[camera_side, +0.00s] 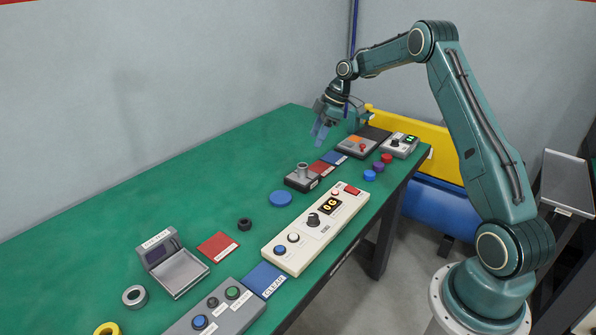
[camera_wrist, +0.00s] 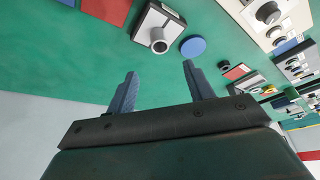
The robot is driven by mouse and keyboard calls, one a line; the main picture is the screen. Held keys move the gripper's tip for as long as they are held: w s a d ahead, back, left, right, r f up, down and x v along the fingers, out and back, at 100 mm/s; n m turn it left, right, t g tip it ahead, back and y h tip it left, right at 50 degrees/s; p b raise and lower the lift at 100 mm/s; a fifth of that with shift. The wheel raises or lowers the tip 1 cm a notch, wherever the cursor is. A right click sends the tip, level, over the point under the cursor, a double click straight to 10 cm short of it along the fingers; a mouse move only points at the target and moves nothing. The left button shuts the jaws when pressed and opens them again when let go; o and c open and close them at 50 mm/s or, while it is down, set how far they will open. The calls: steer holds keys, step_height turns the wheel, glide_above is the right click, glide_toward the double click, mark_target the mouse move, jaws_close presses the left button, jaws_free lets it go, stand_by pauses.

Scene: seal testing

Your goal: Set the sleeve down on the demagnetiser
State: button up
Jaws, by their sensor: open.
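A small grey metal cylinder (camera_side: 302,169), which looks like the sleeve, stands upright on a dark grey block (camera_side: 296,183) with a label on its front. I take the block for the demagnetiser, but its label is too small to read. In the wrist view the cylinder (camera_wrist: 159,44) shows on the block (camera_wrist: 143,27), beyond my fingertips. My gripper (camera_side: 320,132) is open and empty, in the air above the table and farther back than the block. Its two blue fingers (camera_wrist: 160,68) stand apart, with only green table between them and no contact with the cylinder.
Red and blue pads (camera_side: 328,163) lie behind the block. A blue disc (camera_side: 281,199) and a cream control panel (camera_side: 318,228) lie in front of it. A black ring (camera_side: 245,224), a grey ring (camera_side: 134,296) and an open case (camera_side: 178,272) are nearer. The table's left side (camera_side: 150,205) is clear.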

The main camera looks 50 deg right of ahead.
stand_by(0.4)
steer(key=s+a+r+m+h, duration=0.1)
steer(key=s+a+r+m, duration=0.1)
steer(key=s+a+r, duration=0.55)
steer(key=s+a+r+m+h, duration=0.15)
steer(key=s+a+r, duration=0.25)
steer(key=a+r, duration=0.6)
steer(key=s+a+m+t, duration=0.1)
steer(key=s+a, duration=0.3)
steer(key=s, duration=0.7)
steer(key=s+a+f+m+t, duration=0.1)
steer(key=s+a+m, duration=0.2)
steer(key=s, duration=0.9)
steer(key=shift+s+a+m+h, duration=0.25)
steer(key=shift+a+m+h, duration=0.1)
steer(key=shift+m, duration=0.4)
